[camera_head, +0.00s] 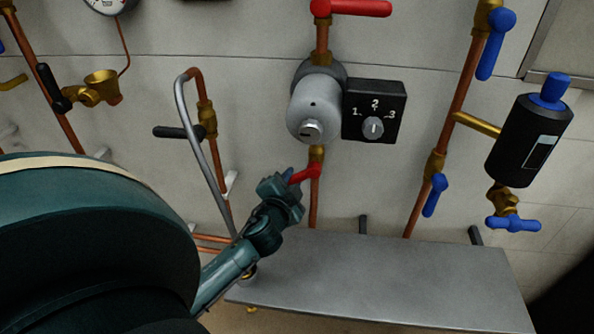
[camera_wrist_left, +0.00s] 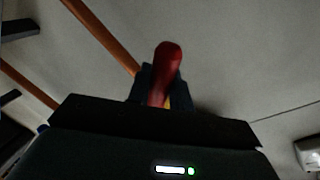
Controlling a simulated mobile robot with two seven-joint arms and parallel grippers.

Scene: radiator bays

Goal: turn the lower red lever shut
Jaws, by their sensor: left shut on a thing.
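The lower red lever (camera_head: 305,174) is on a brass valve on the vertical copper pipe below the grey pump. It points left and slightly down from the pipe, across it. My left gripper (camera_head: 288,183) is at the lever's left end and shut on it. In the left wrist view the red lever (camera_wrist_left: 166,72) stands between the dark fingers of my left gripper (camera_wrist_left: 158,85), with a little brass behind it. The fingers hide part of the lever. My right gripper is not in view.
Above are the grey pump (camera_head: 316,104), a black dial box (camera_head: 374,111) and an upper red lever (camera_head: 352,8). A grey shelf (camera_head: 380,283) lies below. Blue levers (camera_head: 434,195) are at right.

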